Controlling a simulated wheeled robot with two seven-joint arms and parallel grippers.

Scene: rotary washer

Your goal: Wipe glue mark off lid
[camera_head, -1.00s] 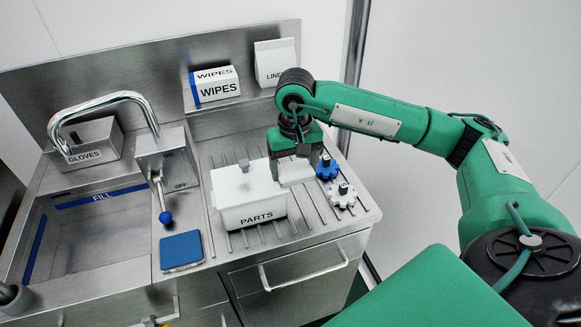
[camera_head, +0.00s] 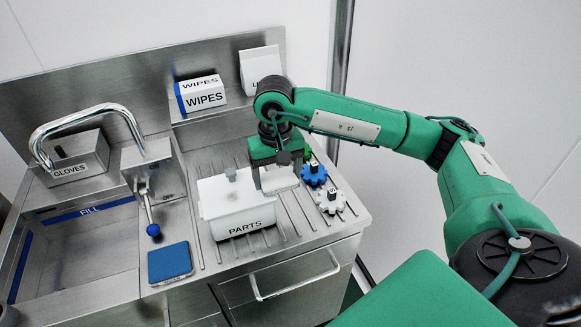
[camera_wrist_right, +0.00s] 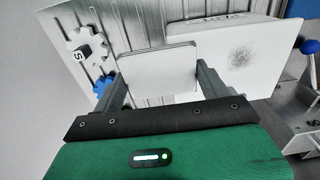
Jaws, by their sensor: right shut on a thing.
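In the right wrist view a grey speckled glue mark (camera_wrist_right: 240,58) shows on the lid (camera_wrist_right: 275,45). My right gripper (camera_head: 275,178) is at the box's right end. It is shut on a white rectangular pad, which shows between the fingers in the right wrist view (camera_wrist_right: 158,70). The pad overlaps the lid's edge in that view, beside the mark; I cannot tell whether they touch. My left gripper is not in view.
A blue gear (camera_head: 314,174) and a white gear (camera_head: 331,201) lie right of the box. A blue sponge-like pad (camera_head: 169,262) and a blue-tipped lever (camera_head: 153,229) are left. The WIPES box (camera_head: 201,96) and GLOVES box (camera_head: 74,158) stand behind, by the faucet (camera_head: 85,112).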

